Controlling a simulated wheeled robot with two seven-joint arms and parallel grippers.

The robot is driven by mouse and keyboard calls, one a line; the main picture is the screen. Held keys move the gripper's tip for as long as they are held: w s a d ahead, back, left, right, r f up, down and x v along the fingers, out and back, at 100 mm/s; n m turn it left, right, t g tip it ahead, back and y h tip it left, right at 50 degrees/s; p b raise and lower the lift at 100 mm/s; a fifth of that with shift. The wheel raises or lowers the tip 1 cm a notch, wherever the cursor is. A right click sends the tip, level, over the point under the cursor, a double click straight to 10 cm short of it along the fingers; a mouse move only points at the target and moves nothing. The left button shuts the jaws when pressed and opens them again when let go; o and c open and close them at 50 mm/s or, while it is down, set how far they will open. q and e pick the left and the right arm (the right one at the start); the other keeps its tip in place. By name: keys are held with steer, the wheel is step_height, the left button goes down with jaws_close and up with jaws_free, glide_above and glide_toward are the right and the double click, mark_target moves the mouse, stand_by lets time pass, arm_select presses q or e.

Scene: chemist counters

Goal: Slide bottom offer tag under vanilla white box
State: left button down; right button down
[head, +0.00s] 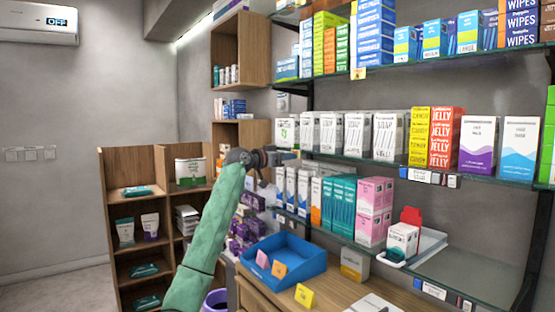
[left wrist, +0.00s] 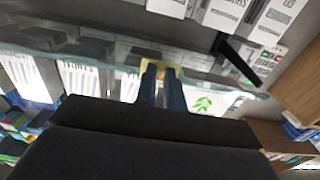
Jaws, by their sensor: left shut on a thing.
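My left gripper (head: 292,155) is at the left end of the middle glass shelf, just at its front edge. In the left wrist view its two blue-grey fingers (left wrist: 161,80) are shut on a small yellow tag (left wrist: 162,72). The tag is close to the shelf edge; whether it touches is unclear. White boxes (head: 308,132) stand in a row on that shelf above the gripper. The leftmost white box (head: 286,132) has a green leaf print, which also shows in the left wrist view (left wrist: 210,104). I cannot read which box is vanilla. My right gripper is not in view.
The lower glass shelf (head: 460,273) holds more boxes. A wooden cabinet (head: 262,72) stands left of the shelves.

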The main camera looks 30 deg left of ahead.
arm_select(q)
steer(key=shift+s+d, duration=0.25)
steer(key=shift+d, duration=0.3)
steer(key=shift+s+d, duration=0.25)
steer(key=shift+d, duration=0.3)
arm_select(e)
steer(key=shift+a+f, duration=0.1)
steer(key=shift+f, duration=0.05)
arm_select(q)
steer(key=c, duration=1.5)
jaws_free()
steer(key=shift+a, duration=0.1)
